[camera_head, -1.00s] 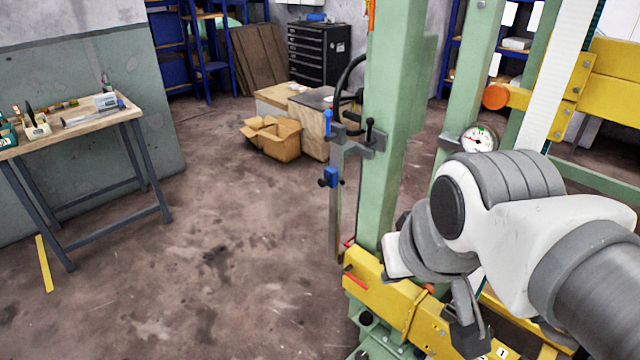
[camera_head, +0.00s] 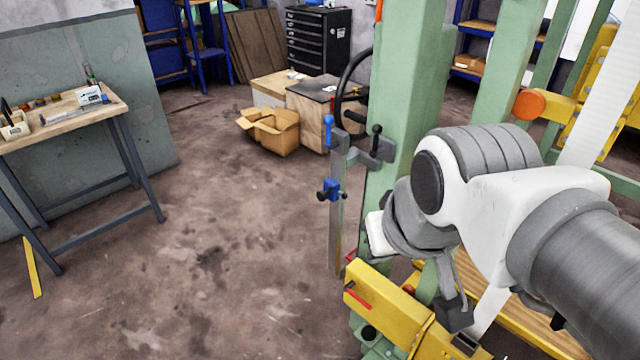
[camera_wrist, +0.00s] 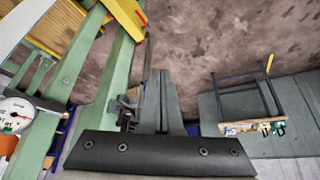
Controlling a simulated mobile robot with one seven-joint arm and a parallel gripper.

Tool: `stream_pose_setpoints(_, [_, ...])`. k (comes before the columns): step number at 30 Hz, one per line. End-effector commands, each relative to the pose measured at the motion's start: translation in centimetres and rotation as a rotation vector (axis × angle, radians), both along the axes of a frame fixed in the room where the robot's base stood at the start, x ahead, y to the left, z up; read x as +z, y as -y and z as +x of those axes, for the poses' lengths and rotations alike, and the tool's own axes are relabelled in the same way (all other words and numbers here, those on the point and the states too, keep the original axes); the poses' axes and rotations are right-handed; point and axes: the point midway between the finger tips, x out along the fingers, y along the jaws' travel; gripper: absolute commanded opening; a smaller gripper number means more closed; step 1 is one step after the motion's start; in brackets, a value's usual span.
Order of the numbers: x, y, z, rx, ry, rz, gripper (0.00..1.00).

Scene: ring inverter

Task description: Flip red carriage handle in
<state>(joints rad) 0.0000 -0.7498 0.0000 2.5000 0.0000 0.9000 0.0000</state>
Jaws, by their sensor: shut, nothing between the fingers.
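A red handle (camera_head: 357,297) lies along the face of the yellow carriage beam (camera_head: 390,308), near its left end at the foot of the green post (camera_head: 398,120). My gripper (camera_head: 457,316) hangs to the right of the red handle, apart from it, in front of the beam. In the wrist view my gripper's grey fingers (camera_wrist: 161,85) are together with nothing between them. The yellow beam also shows at the top of the wrist view (camera_wrist: 127,18). I cannot clearly make out the red handle there.
A grey upright with blue clamp knobs (camera_head: 331,188) stands beside the green post. A black handwheel (camera_head: 350,80) is behind it. A workbench (camera_head: 60,125) is at the left, with cardboard boxes (camera_head: 272,130) farther back. The floor between is clear.

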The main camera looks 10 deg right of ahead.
Motion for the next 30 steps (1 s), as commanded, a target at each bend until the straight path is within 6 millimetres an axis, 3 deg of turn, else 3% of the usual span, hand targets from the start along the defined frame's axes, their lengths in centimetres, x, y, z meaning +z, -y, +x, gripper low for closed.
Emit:
stream_pose_setpoints(9, [-0.1,0.0,0.1,0.007,-0.002,-0.005,0.00])
stream_pose_setpoints(14, [-1.6,0.5,1.6,0.089,-0.028,-0.069,0.00])
stream_pose_setpoints(23, [-8.2,2.5,8.8,0.514,-0.147,-0.338,0.00])
stream_pose_setpoints(30, [-15.6,4.4,14.9,0.917,-0.253,-0.515,0.00])
